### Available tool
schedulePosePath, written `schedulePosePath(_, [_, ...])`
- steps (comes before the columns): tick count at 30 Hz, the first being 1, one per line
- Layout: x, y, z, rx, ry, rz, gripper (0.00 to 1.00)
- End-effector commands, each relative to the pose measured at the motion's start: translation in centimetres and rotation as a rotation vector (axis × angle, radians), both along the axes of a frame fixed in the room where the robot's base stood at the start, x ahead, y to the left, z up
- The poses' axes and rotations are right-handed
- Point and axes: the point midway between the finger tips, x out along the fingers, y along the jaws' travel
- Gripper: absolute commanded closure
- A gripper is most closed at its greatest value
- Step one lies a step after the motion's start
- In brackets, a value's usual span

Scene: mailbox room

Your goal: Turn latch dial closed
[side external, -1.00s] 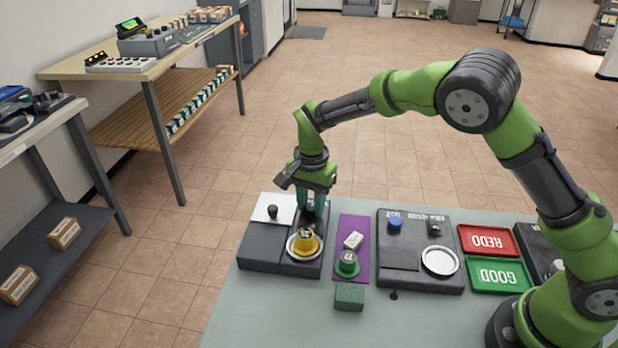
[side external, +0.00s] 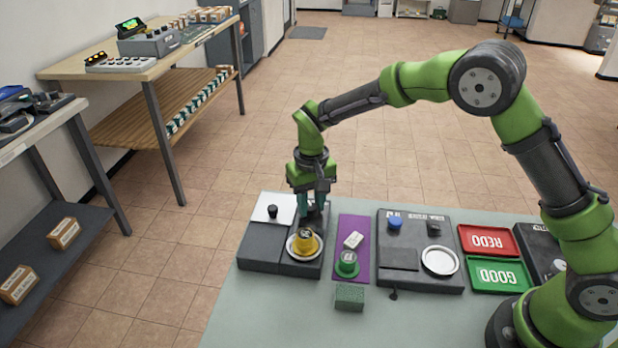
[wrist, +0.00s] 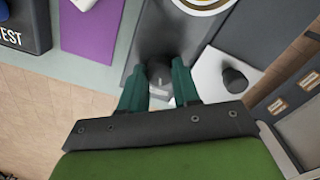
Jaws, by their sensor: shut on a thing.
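The latch dial (wrist: 158,76) is a dark knob between the two teal fingers in the wrist view. My gripper (wrist: 158,68) is shut on it from above. In the side view my gripper (side external: 313,206) reaches down to the back of the dark device (side external: 265,248) at the table's left, and its fingers hide the dial. I cannot read the dial's setting. A yellow piece (side external: 307,238) sits in a round white-rimmed dish in front of my fingers.
A black knob (side external: 272,211) stands on a white plate left of my gripper. To the right are a purple mat (side external: 351,225) with a green round piece (side external: 347,264) and a white block (side external: 353,240), a dark tester panel (side external: 400,256), and red (side external: 485,232) and green (side external: 480,281) trays.

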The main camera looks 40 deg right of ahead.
Motion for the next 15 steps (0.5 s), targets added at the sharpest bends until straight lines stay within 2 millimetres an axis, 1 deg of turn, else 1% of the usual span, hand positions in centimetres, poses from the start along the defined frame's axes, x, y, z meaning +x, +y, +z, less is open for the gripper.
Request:
schedulePosePath(7, [0.0,-0.02,0.16,0.001,0.0,0.136,0.99])
schedulePosePath(15, [-0.01,-0.03,0.18,0.001,0.0,0.205,0.99])
